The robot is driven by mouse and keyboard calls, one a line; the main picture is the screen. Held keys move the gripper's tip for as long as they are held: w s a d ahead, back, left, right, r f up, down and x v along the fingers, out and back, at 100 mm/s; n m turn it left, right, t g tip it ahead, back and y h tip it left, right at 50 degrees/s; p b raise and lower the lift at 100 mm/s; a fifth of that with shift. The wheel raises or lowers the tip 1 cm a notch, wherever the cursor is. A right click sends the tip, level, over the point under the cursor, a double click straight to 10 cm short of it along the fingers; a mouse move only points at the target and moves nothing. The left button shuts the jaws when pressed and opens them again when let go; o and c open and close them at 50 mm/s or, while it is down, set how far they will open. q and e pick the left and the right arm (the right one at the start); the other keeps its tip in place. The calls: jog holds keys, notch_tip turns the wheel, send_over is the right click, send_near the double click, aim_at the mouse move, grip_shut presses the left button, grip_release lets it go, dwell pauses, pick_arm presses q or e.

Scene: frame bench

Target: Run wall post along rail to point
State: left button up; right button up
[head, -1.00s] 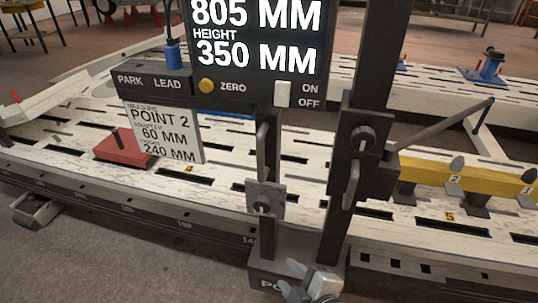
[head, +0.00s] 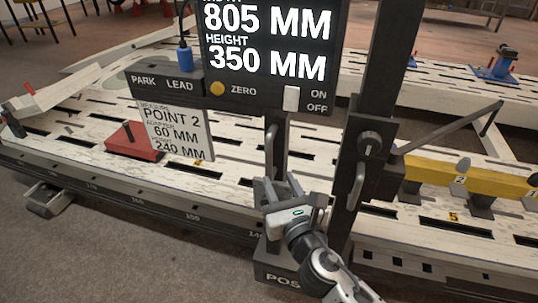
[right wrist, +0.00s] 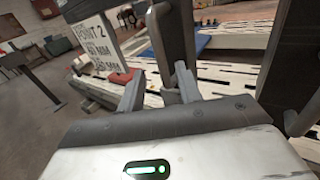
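The dark wall post (head: 385,60) stands upright on the bench's front edge, on a base block (head: 275,272) with partly hidden lettering. A vertical handle (head: 357,183) is on its carriage. A shorter dark upright (head: 279,145) stands left of it, below the display. The rail (head: 130,203) with a number scale runs along the bench front. My right gripper (head: 280,184) is open in front of the shorter upright's lower part. In the right wrist view its fingers (right wrist: 160,88) are apart, with a dark upright (right wrist: 172,40) beyond or between them; contact cannot be told. My left gripper is not in view.
A POINT 2 card (head: 177,130) hangs below. A red block (head: 130,142) and yellow beam (head: 440,173) lie on the slotted bench.

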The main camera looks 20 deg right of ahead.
aim_at(270, 162)
jog(key=w, duration=0.8)
jog(key=shift+w, duration=0.25)
grip_shut()
